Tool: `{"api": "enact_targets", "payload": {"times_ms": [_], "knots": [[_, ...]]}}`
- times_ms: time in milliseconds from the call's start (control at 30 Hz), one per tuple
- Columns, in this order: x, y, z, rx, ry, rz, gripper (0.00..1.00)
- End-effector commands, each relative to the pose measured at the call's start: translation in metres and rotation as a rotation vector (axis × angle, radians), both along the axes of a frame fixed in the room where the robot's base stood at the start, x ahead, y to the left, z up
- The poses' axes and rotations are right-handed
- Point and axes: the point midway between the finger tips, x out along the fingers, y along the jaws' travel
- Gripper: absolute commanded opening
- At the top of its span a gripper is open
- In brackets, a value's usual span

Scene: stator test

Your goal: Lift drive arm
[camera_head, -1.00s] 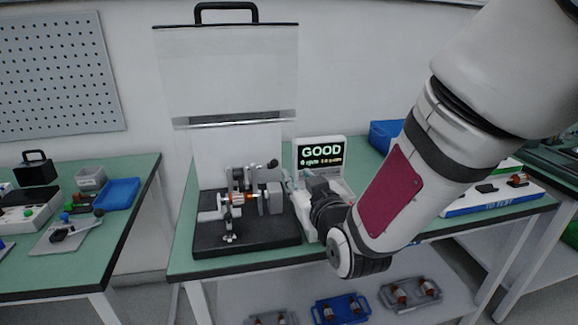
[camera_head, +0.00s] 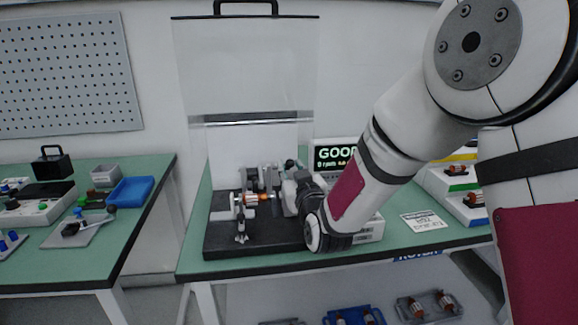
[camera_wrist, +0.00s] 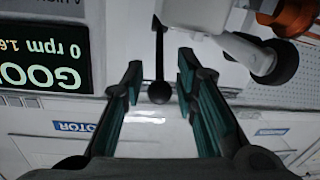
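The test rig stands on a black base plate (camera_head: 225,240), with a red-and-copper rotor (camera_head: 250,199) held across it. In the wrist view a thin dark rod ending in a black ball knob (camera_wrist: 159,92) lies between the fingers of my gripper (camera_wrist: 160,82). The fingers are open, with a gap on both sides of the knob. A white arm with a black rounded end (camera_wrist: 262,62) is to the right of the fingers, beside an orange part. I cannot tell which of these is the drive arm. In the head view my wrist hides the rig's right side.
A display (camera_head: 328,155) reading GOOD stands behind my wrist, partly covered. A clear raised guard (camera_head: 250,70) hangs above the rig. A label card (camera_head: 424,221) lies on the green bench. Trays with rotors (camera_head: 428,305) are on the shelf below. A second bench is at left.

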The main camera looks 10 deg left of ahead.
Motion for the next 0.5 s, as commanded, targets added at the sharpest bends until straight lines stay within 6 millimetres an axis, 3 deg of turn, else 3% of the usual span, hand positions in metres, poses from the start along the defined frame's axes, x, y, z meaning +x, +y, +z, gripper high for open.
{"api": "enact_targets", "payload": {"times_ms": [200,500], "knots": [[0.021,0.009,-0.001,0.000,0.001,0.000,0.27],[0.026,0.011,0.000,0.000,0.001,0.000,0.27]]}}
